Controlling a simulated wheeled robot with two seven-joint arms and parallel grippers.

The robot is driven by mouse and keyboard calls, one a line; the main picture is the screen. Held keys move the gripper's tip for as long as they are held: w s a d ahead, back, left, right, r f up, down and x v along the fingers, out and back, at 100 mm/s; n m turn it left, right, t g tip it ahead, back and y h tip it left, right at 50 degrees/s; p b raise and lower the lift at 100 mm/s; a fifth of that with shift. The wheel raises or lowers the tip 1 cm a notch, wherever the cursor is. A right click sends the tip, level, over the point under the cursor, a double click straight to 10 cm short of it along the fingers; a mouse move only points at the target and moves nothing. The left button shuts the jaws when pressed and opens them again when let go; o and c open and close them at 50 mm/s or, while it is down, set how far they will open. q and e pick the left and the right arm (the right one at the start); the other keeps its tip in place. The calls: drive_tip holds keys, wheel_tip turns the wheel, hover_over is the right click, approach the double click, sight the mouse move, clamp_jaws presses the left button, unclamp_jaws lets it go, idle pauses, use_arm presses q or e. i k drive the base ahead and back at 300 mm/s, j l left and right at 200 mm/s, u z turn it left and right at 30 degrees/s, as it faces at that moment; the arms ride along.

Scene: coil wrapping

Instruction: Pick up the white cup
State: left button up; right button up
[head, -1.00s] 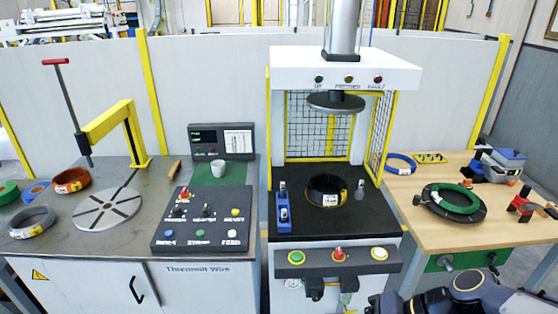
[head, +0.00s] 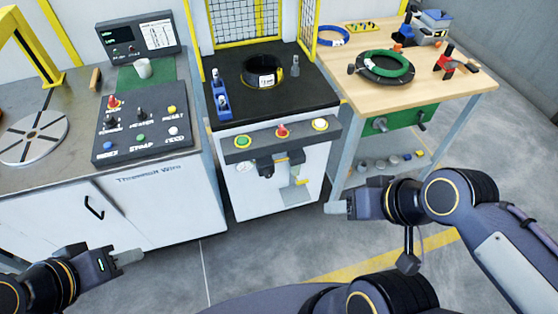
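The white cup (head: 142,68) stands upright on the green mat (head: 150,86) on the left workbench, in front of the small display. My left gripper (head: 132,257) is low at the bottom left, in front of the cabinet and well away from the cup. Its fingers show edge-on, so whether they are open is unclear. My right gripper (head: 335,208) is in front of the press and below the right table, far from the cup. Its fingers also overlap from this angle. Nothing shows between the fingers of either gripper.
A black control panel (head: 140,125) with buttons lies between the cup and the bench's front edge. A yellow arm (head: 45,50) stands over a slotted disc (head: 30,137) at left. The press (head: 270,135) with a black coil (head: 262,72) is right of the bench.

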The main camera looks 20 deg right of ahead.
sight(144, 69)
drive_tip(key=i+j+u, duration=0.15)
drive_tip(key=u, duration=0.3)
drive_tip(key=i+u, duration=0.2)
drive_tip(key=u, duration=0.3)
drive_tip(key=i+u, duration=0.2)
drive_tip(key=u, duration=0.25)
drive_tip(key=i+l, duration=0.15)
drive_tip(key=i, duration=0.85)
